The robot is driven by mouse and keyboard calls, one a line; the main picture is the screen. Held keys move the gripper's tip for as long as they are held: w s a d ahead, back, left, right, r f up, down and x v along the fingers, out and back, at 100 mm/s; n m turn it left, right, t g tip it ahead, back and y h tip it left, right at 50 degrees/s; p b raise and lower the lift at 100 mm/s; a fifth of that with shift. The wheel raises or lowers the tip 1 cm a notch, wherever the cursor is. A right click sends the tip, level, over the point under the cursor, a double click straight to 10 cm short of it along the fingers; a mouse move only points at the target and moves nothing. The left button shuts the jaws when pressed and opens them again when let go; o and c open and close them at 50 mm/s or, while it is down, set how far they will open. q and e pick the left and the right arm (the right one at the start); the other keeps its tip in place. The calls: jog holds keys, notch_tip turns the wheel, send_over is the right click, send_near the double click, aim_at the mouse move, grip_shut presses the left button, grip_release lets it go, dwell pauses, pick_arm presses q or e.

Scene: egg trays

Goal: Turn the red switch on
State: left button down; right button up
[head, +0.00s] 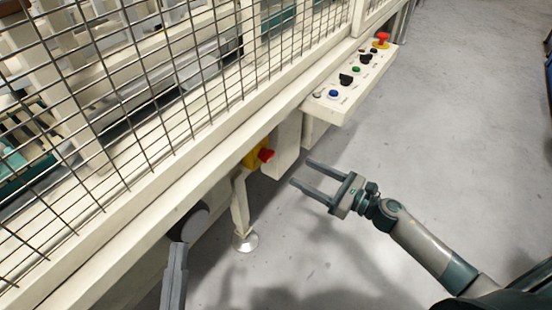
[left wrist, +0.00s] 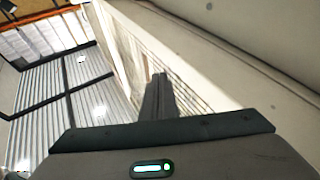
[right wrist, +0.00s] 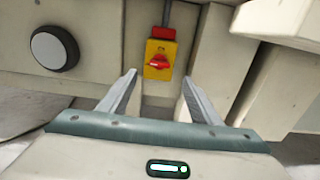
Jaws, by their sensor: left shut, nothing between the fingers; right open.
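The red switch (head: 266,155) is a red rotary knob on a yellow plate (head: 251,157), mounted low on the machine's side under the cream frame. In the right wrist view the red knob (right wrist: 159,63) lies roughly level across the yellow plate (right wrist: 153,74). My right gripper (head: 302,172) is open and empty, facing the switch from a short distance. In the right wrist view the switch appears between the fingertips of my right gripper (right wrist: 159,78), still apart from them. My left gripper (head: 178,246) is shut and empty near the lower frame; its closed fingers (left wrist: 158,95) show in the left wrist view.
A control panel (head: 346,95) with several knobs and a red emergency button (head: 381,40) juts out at upper right. A round dark-rimmed disc (right wrist: 54,48) is left of the switch. A wire mesh fence (head: 130,90) stands above the frame. Grey floor (head: 440,130) is clear at right.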

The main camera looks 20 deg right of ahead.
aim_at(271, 157)
jog(key=x, duration=1.1)
jog(key=c, duration=1)
